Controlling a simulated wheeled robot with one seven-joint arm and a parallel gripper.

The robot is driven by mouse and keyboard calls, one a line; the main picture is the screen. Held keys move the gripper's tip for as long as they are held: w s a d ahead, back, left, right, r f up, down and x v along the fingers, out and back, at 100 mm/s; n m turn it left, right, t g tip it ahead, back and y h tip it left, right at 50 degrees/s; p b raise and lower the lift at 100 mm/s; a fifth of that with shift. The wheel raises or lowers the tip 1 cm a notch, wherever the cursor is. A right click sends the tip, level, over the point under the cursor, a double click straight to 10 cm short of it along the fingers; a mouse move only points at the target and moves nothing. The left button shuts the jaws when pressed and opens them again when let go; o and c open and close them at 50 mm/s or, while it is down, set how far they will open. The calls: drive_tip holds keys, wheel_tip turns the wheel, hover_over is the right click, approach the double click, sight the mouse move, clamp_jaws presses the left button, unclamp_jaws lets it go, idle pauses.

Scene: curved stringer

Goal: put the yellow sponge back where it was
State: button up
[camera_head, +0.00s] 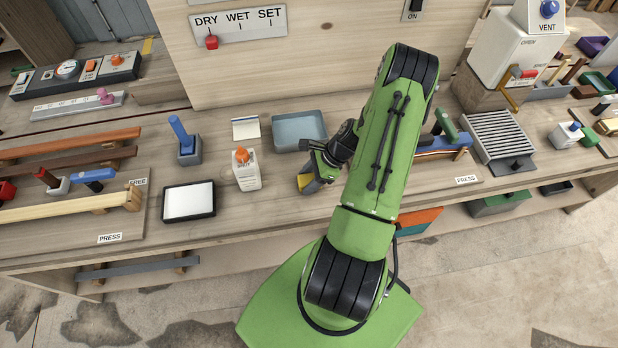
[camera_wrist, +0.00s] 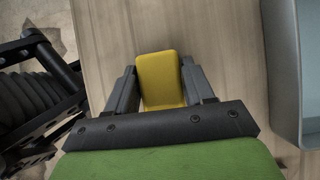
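The yellow sponge (camera_head: 306,181) shows near the front edge of the bench in the head view, partly hidden by my gripper. In the wrist view the sponge (camera_wrist: 160,78) sits between the two fingers of my gripper (camera_wrist: 160,85), and both fingers appear to touch its sides. In the head view my gripper (camera_head: 312,176) points down just in front of the blue-grey tray (camera_head: 299,146). I cannot tell whether the sponge touches the bench top. The tray's wall (camera_wrist: 284,75) also shows at the right of the wrist view.
A white bottle with an orange cap (camera_head: 246,170) stands left of my gripper, with a black-framed white pad (camera_head: 189,201) farther left. A small note pad (camera_head: 246,128) lies behind the bottle. A slatted grey rack (camera_head: 498,138) is to the right. The bench's front edge is close.

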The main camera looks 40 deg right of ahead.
drive_tip(key=o, duration=0.4)
drive_tip(key=shift+c, duration=0.2)
drive_tip(key=shift+r, duration=0.1)
drive_tip(key=p+v, duration=0.1)
drive_tip(key=v, duration=1.1)
wheel_tip(320, 180, up, 10)
drive_tip(key=n+g+h, duration=0.2)
drive_tip(key=n, duration=0.5)
hover_over(306, 181)
drive_tip(key=a+r+n+h, duration=0.2)
drive_tip(key=a+r+n, duration=0.5)
drive_tip(key=a+r, duration=0.15)
drive_tip(key=s+a+r+n+t+h, duration=0.1)
drive_tip(key=s+a+r+n+t, duration=0.3)
drive_tip(key=s+a+r+n, duration=0.3)
drive_tip(key=s+a+n, duration=0.3)
drive_tip(key=s+n, duration=0.1)
drive_tip(key=shift+a, duration=0.15)
